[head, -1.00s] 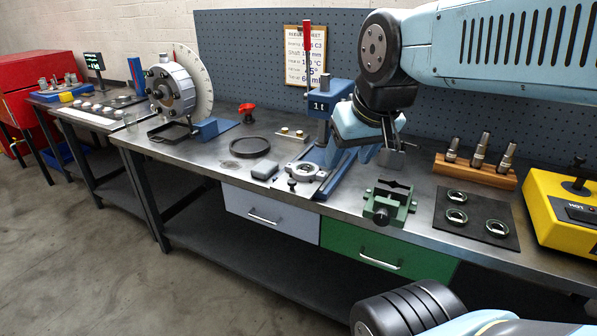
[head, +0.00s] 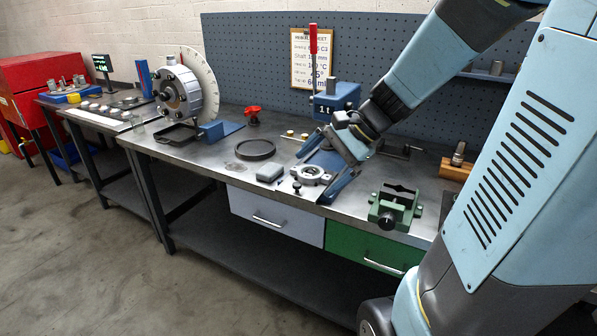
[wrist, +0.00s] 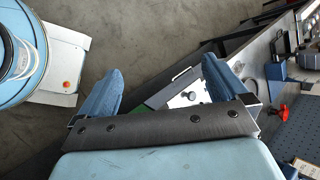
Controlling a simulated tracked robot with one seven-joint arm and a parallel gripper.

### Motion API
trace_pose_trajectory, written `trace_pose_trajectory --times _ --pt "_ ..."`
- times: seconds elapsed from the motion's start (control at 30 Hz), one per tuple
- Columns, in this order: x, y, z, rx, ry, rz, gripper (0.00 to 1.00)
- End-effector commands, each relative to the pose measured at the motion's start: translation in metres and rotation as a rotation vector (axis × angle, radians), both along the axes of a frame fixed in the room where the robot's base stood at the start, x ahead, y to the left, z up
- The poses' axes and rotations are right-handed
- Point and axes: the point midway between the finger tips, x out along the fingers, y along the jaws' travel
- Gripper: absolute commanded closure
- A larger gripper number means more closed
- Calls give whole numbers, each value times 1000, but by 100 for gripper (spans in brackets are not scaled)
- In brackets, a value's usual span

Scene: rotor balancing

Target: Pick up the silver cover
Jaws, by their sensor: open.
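A round silver flange with a central hole (head: 312,173), which looks like the silver cover, lies on the bench in front of the blue press (head: 335,100). My gripper (head: 312,178) is open and empty. In the head view its blue fingers appear on either side of the flange, one behind and one in front; I cannot tell its height above the bench. In the wrist view the open fingers (wrist: 163,66) are wide apart with nothing between them, and I cannot make out the flange there.
A small black-knobbed part (head: 297,188) and a grey block (head: 270,173) lie close by. A dark ring (head: 255,150) is further left. A green vise (head: 393,207) stands to the right. The red knob (head: 253,112) is behind.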

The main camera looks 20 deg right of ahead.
Motion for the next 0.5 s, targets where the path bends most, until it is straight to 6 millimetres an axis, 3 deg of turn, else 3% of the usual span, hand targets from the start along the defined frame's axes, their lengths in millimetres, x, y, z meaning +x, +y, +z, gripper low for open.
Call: trace_pose_trajectory --times 0.27,0.5 --pt "58 -25 -28 310 184 -350 0" --pt "107 -69 -60 552 301 -671 0"
